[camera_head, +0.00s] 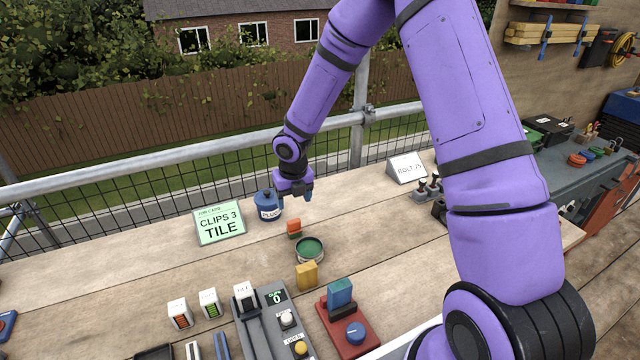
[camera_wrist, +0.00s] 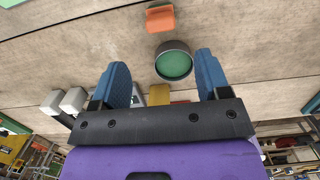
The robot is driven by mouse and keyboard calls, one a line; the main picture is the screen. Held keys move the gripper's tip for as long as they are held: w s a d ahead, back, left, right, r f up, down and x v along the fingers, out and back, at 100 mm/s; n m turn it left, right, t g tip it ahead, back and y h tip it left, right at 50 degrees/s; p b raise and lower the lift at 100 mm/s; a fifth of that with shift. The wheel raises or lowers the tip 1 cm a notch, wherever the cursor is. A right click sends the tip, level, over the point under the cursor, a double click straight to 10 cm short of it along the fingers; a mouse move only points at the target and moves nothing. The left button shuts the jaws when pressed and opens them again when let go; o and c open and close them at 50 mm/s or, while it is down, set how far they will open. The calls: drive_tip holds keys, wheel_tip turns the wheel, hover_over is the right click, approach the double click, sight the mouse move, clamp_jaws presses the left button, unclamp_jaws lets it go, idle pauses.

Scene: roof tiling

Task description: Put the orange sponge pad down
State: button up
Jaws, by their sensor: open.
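The orange sponge pad (camera_head: 294,226) is a small block with a green lower part, standing on the wooden table just behind a round dish with a green inside (camera_head: 309,249). In the wrist view the pad (camera_wrist: 160,19) lies beyond the open fingers, with the dish (camera_wrist: 174,64) nearer to them. My gripper (camera_head: 308,197) is open, its blue fingers apart with nothing between them. It hangs above the table, behind the pad and clear of it.
A blue pot (camera_head: 268,205) and a green "CLIPS 3 TILE" sign (camera_head: 219,223) stand left of my gripper. A yellow block (camera_head: 306,275) and a red base with a blue block (camera_head: 341,292) stand nearer. Bare table lies right of the dish.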

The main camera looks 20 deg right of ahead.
drive_tip(key=s+d+r+m+t+h, duration=0.1)
drive_tip(key=s+d+r+m, duration=0.1)
drive_tip(key=s+r+m, duration=0.35)
drive_tip(key=s+d+r+m, duration=0.25)
drive_tip(key=r+m, duration=0.35)
drive_tip(key=r, duration=0.5)
drive_tip(key=s+d+r+m+t+h, duration=0.1)
drive_tip(key=s+r+m, duration=0.3)
drive_tip(key=r+m, duration=0.3)
drive_tip(key=s+r+m, duration=0.3)
drive_tip(key=s+m, duration=0.2)
drive_tip(key=s, duration=0.2)
drive_tip(key=s+d+r+m+t+y, duration=0.1)
drive_tip(key=s+r+m, duration=0.3)
drive_tip(key=s+m, duration=0.2)
drive_tip(key=s+r+m+y, duration=0.1)
drive_tip(key=s+r+m, duration=0.2)
drive_tip(key=s+m, duration=0.3)
drive_tip(key=s, duration=0.2)
drive_tip(key=shift+s+d+r+t, duration=0.2)
drive_tip(key=shift+s+r+t, duration=0.05)
drive_tip(key=shift+s+t, duration=0.15)
drive_tip(key=shift+o, duration=0.4)
drive_tip(key=shift+m, duration=0.25)
